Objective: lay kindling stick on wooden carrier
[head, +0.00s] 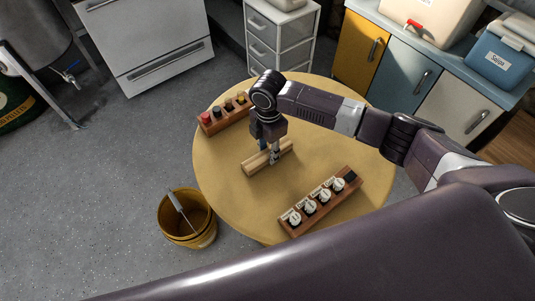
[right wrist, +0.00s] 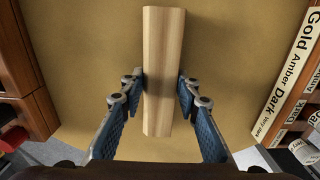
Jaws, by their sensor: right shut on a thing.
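A pale, straight-sided wooden stick (head: 256,162) is at the middle of the round table (head: 225,180). My right gripper (head: 273,156) reaches down over it from above. In the right wrist view the stick (right wrist: 163,60) runs lengthwise between the two fingers (right wrist: 162,88), which press on its long sides. I cannot tell whether the stick rests on the tabletop or is just above it. I cannot make out a wooden carrier for sure in either view. My left gripper is not in view.
A wooden rack (head: 237,115) with coloured caps stands behind the stick. A yellow bucket (head: 187,222) is on the floor at left.

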